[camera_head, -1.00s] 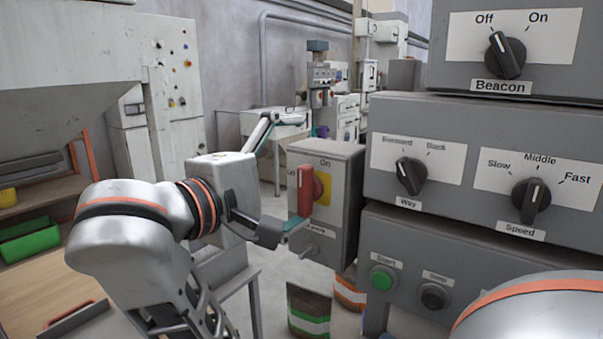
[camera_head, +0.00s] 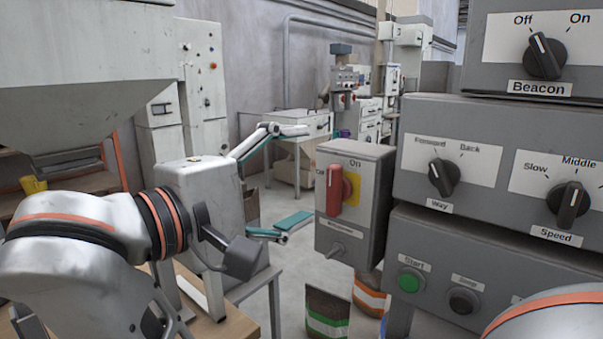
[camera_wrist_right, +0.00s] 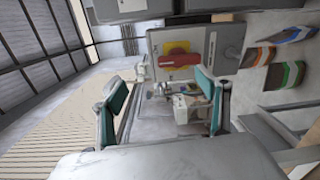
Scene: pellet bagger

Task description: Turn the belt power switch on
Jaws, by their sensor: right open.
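The belt power switch is a red handle (camera_head: 334,191) on a yellow plate (camera_head: 353,188), on the front of a small grey box (camera_head: 378,215). The handle stands upright, its upper end near the "On" mark; the "Off" mark is at its left. The handle also shows in the right wrist view (camera_wrist_right: 180,60), lying sideways there. My right gripper (camera_head: 300,175) is open and empty, left of the box and apart from the handle. Its teal-padded fingers also show in the wrist view (camera_wrist_right: 162,92). My left gripper is not in view.
Right of the switch box stand stacked grey control boxes with the Way knob (camera_head: 443,177), Speed knob (camera_head: 567,205), Beacon knob (camera_head: 544,56) and green Start button (camera_head: 411,281). Bags (camera_head: 327,315) stand on the floor below.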

